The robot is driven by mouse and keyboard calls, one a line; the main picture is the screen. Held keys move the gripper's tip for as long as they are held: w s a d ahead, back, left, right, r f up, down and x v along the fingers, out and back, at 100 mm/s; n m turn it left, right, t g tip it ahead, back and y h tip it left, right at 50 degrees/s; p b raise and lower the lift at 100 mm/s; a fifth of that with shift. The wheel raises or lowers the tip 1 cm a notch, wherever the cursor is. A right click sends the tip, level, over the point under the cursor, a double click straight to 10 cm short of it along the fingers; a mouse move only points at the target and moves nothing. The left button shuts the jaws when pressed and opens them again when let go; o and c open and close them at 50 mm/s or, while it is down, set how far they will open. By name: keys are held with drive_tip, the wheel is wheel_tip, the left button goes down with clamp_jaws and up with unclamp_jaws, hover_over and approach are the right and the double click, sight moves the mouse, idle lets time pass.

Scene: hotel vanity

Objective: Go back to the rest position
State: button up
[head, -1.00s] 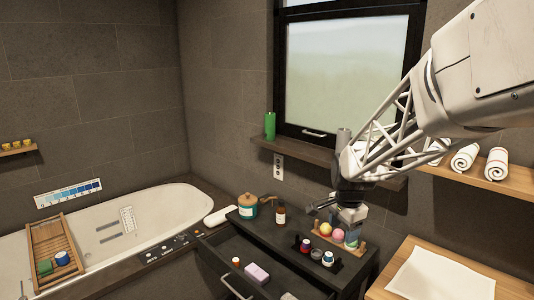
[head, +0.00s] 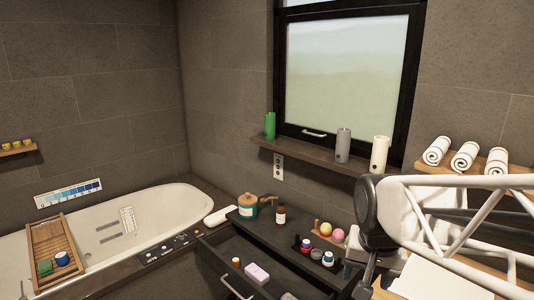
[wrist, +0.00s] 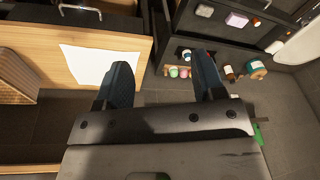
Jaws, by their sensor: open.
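My gripper (wrist: 162,74) is open in the wrist view, with its two dark fingers spread apart and nothing between them. In the head view my arm fills the lower right, and the fingers cannot be made out there. The gripper is over the area near the wooden counter (wrist: 143,50) and its white sheet (wrist: 100,64), away from the small rack of coloured balls.
The dark vanity (head: 268,228) has an open drawer (head: 228,248) with a pink soap (head: 256,273). Bottles stand on the vanity top. Candles line the windowsill (head: 320,160). Rolled towels (head: 464,157) lie on a shelf behind my arm. The bathtub (head: 150,215) is at left.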

drive_tip(key=s+n, duration=0.3)
drive_tip(key=s, duration=0.5)
drive_tip(key=shift+s+a+f+n, duration=0.2)
drive_tip(key=shift+s+f+n, duration=0.1)
drive_tip(key=shift+f+n, duration=0.15)
idle(1.3)
